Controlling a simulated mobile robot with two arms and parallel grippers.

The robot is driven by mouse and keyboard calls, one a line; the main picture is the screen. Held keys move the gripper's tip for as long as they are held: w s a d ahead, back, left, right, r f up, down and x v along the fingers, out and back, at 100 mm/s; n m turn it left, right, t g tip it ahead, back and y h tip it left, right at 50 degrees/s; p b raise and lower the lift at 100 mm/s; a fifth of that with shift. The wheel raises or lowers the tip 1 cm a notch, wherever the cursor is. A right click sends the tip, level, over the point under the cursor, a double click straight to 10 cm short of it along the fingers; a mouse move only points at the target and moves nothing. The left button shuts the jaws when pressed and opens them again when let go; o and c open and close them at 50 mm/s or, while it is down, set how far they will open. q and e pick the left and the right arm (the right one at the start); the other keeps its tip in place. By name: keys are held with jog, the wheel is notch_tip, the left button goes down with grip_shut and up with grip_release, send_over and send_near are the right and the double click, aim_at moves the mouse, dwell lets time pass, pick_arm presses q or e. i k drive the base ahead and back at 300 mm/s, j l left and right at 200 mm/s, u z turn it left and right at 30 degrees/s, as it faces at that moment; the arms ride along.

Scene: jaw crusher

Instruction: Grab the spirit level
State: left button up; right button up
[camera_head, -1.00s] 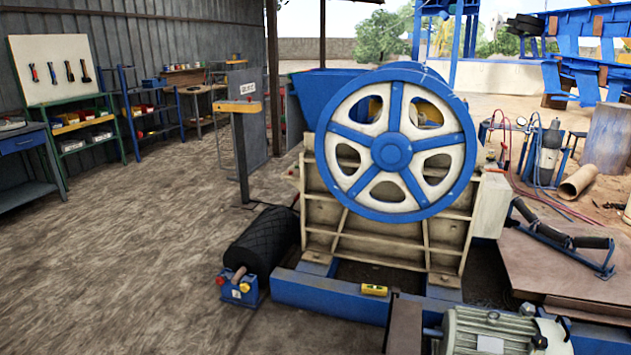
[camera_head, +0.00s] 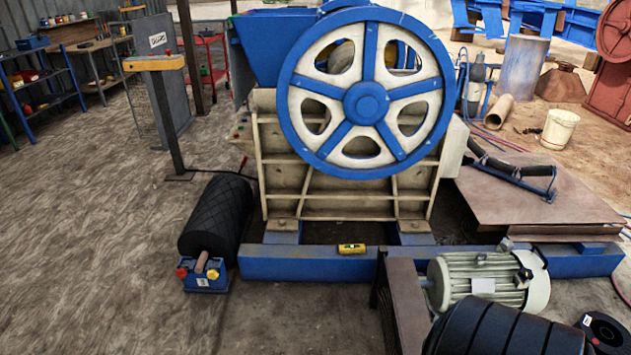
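The spirit level (camera_head: 351,248) is a small yellow block with a dark marking. It lies on top of the blue base beam (camera_head: 300,264) at the front of the jaw crusher, below the cream crusher body. Nothing covers it in this view. Neither of my grippers shows in the head view.
The crusher's blue and white flywheel (camera_head: 366,102) stands above the beam. A grey motor (camera_head: 484,280) and black rollers (camera_head: 495,330) stand at front right. A black roller (camera_head: 216,212) and a blue battery-like box (camera_head: 203,274) are at left. Open floor (camera_head: 90,240) lies farther left.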

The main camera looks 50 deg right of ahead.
aim_at(348, 248)
jog(key=i+z, duration=0.3)
jog(key=i, duration=0.25)
jog(key=i+j+z, duration=0.3)
jog(key=i, duration=0.2)
jog(key=l, duration=0.1)
